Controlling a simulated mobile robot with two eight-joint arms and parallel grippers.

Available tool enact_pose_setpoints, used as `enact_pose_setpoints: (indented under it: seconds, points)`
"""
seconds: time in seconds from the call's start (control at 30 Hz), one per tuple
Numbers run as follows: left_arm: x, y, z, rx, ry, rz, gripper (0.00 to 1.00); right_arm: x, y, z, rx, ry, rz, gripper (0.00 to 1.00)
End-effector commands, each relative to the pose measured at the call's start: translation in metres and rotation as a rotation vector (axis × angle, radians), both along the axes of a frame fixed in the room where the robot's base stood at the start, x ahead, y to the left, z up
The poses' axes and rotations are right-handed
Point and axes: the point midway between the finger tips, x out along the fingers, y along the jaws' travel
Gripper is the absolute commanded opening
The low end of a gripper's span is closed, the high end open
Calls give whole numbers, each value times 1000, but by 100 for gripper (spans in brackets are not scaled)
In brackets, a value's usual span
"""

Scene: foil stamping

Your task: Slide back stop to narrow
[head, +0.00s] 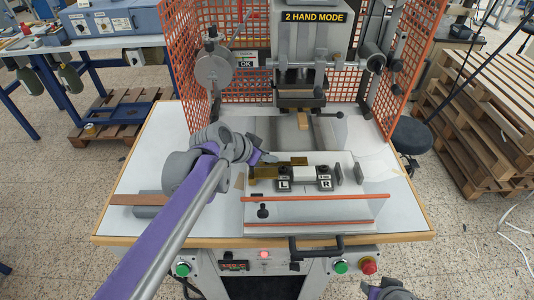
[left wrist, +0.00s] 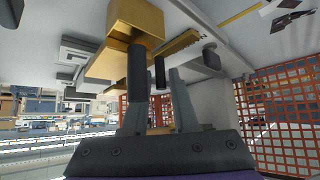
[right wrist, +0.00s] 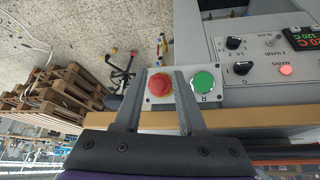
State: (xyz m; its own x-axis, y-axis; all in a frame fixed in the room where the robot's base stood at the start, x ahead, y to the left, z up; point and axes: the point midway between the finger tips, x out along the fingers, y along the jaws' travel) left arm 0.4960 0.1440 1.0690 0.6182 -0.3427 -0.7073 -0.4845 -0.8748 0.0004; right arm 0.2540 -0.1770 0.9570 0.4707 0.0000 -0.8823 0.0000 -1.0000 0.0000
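The stamping jig (head: 315,212) is a pale plate with orange strips on the front of the press table. Gold-coloured stop pieces (head: 264,172) lie along its back left, behind two black clamps marked L (head: 284,180) and R (head: 324,178). My left gripper (head: 264,156) is just behind and left of these gold pieces. In the left wrist view a gold block (left wrist: 135,22) and a thinner gold bar (left wrist: 180,48) are close, with dark upright posts near my fingers (left wrist: 157,85). The fingers look apart; contact is unclear. My right gripper (right wrist: 163,80) is open and empty.
The press (head: 312,50) stands behind, with an orange mesh guard (head: 405,65) on both sides. A brown bar (head: 135,199) lies at the table's left. The front panel has green buttons (head: 341,267) and a red emergency stop (head: 369,265), near my right gripper.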

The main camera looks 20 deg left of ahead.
Motion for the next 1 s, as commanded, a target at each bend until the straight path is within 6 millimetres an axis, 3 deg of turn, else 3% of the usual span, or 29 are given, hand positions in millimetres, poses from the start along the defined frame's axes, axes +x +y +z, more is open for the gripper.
enact_pose_setpoints:
  seconds: [0.1,0.47,1.0]
  points:
    - [0,0,0,0,0,0,45,0,0,0,0,0,0,40]
    - [-4,3,5,1,0,1,45,0,0,1,0,-1,0,40]
    - [-61,34,70,0,-1,1,45,4,0,9,0,-7,0,40]
